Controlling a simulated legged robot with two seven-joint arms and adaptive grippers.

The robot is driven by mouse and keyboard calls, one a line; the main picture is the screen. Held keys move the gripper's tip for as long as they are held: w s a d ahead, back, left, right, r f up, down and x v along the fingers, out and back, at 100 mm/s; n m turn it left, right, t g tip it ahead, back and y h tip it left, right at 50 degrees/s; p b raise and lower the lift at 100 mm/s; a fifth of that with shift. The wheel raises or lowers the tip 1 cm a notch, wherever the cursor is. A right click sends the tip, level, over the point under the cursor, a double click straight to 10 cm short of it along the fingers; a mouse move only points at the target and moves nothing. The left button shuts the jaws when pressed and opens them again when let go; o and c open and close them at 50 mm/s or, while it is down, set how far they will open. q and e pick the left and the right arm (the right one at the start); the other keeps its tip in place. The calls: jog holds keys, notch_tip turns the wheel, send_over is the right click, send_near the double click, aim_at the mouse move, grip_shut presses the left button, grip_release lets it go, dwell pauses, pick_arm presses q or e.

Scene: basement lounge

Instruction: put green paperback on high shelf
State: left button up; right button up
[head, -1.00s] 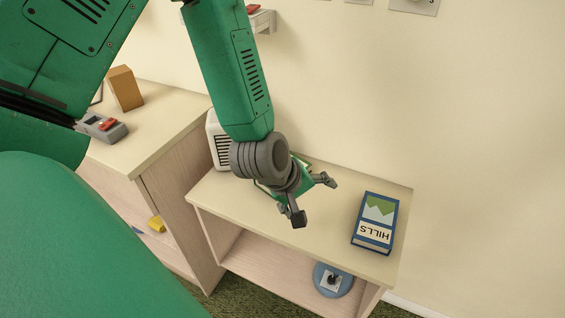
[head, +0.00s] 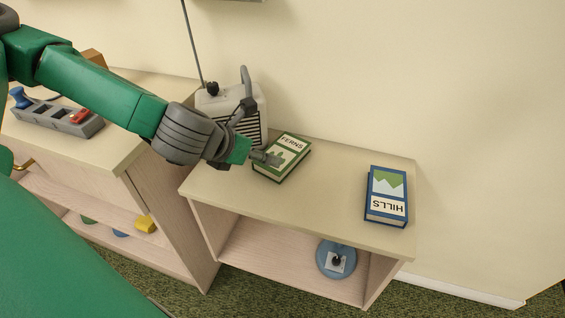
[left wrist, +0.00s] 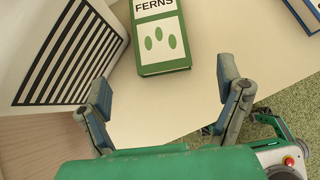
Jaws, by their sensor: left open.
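The green paperback (head: 291,145), titled FERNS, lies flat on the low shelf unit's top (head: 330,190), beside the white radio-like box. My left gripper (head: 260,132) is open and empty at the book's left side, its lower finger close to or over the cover in the head view; contact cannot be told. In the left wrist view the book (left wrist: 160,55) lies ahead, beyond the open fingers (left wrist: 165,82) and roughly between them. A thin strip of a wall-mounted piece (head: 238,1) shows at the top edge; whether it is the high shelf is unclear. My right gripper is not in view.
The white box (head: 232,108) with a black grille and antenna stands close to the gripper and book. A blue HILLS book (head: 386,197) lies to the right, with bare top between. A taller cabinet (head: 130,145) at left holds a grey tray (head: 55,118).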

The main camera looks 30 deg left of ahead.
aim_at(283, 156)
pick_arm(q)
jog(key=f+b, duration=0.1)
jog(key=w+b, duration=0.1)
jog(key=b, duration=0.1)
jog(key=shift+a+f, duration=0.3)
jog(key=shift+f, duration=0.05)
jog(key=x, duration=0.1)
jog(key=b+x, duration=0.1)
jog(key=x, duration=0.1)
jog(key=b+x, duration=0.1)
jog(key=x, duration=0.1)
jog(key=shift+w+d+r, duration=0.1)
jog(key=shift+d, duration=0.25)
jog(key=shift+w+f, duration=0.3)
jog(key=b+x, duration=0.2)
jog(key=x, duration=0.3)
jog(key=shift+s+a+f, duration=0.1)
jog(key=shift+s+a, duration=0.05)
jog(key=shift+s, duration=0.05)
jog(key=shift+c, duration=1.2)
jog(key=c, duration=0.8)
